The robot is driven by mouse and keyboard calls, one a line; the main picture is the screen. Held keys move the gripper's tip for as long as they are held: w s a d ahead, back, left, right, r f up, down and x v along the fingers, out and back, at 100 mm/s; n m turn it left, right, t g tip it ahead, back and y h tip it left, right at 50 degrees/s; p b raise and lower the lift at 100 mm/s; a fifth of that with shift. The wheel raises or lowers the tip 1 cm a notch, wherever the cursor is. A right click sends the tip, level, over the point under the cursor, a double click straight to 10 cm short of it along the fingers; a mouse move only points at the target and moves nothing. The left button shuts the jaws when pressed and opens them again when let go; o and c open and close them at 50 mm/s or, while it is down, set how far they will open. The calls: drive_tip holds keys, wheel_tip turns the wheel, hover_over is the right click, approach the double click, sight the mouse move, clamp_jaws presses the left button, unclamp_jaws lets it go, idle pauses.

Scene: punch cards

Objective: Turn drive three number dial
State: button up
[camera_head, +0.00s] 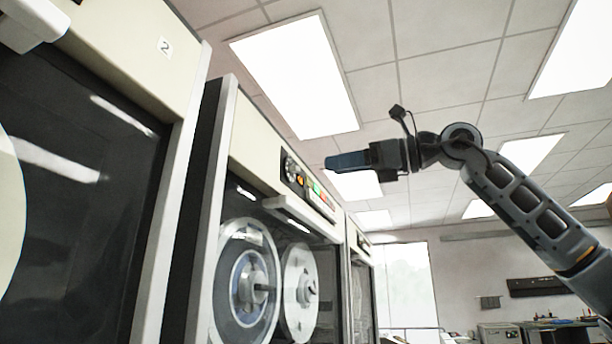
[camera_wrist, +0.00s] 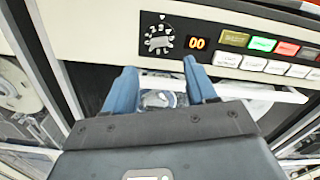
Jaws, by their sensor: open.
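The number dial (camera_wrist: 160,42) is a round knob ringed by white numerals on a black control panel, in the upper middle of the wrist view. In the head view the dial (camera_head: 291,168) sits at the left end of the panel on the tape drive (camera_head: 262,135) right of the one labelled 2; no number is legible on this drive. My gripper (camera_head: 330,161) is in the air to the right of the panel, pointing left toward it. In the wrist view its two blue fingers (camera_wrist: 158,78) are spread apart and empty, below the dial and not touching it.
An orange display (camera_wrist: 197,43) reading 00 and several coloured and white buttons (camera_wrist: 262,44) lie right of the dial. A pale handle bar (camera_wrist: 245,90) runs below the panel. Drive 2 (camera_head: 140,50) stands at the left. Space right of the drives is open.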

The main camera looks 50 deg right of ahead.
sight(298, 170)
drive_tip(key=p+x, duration=0.2)
drive_tip(key=x, duration=0.5)
drive_tip(key=shift+w+a, duration=0.1)
drive_tip(key=shift+w, duration=0.25)
clamp_jaws()
drive_tip(key=shift+f+m+b, duration=0.15)
drive_tip(key=shift+m+b, duration=0.15)
drive_tip(key=m+b, duration=0.2)
drive_tip(key=shift+a+f+b, duration=0.1)
drive_tip(key=shift+b, duration=0.25)
drive_tip(key=shift+s+r+m+b, duration=0.1)
drive_tip(key=shift+r+m+b, duration=0.1)
drive_tip(key=shift+m+b, duration=1.6)
drive_tip(key=shift+m, duration=0.5)
